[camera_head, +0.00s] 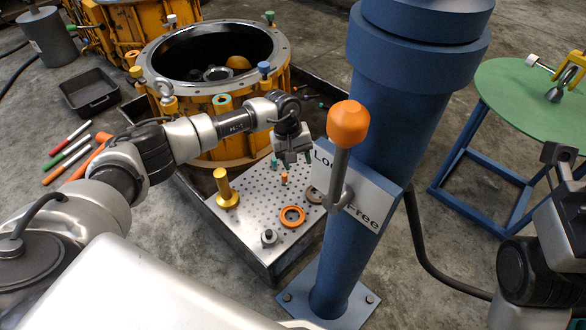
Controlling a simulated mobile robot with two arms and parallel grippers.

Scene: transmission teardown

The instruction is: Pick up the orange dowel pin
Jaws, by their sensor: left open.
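The orange dowel pin (284,179) is a small upright peg on the perforated metal plate (258,203). My left gripper (293,160) is open and points down just above and behind the pin, with nothing visible between its fingers. A small teal pin (274,163) stands beside the gripper. My right arm comes in at the right edge, and its gripper (566,168) is partly cut off there, so its jaw state is unclear.
The blue column (358,210) with an orange-knobbed lever (347,125) stands close to the right. The yellow transmission housing (215,125) is behind.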

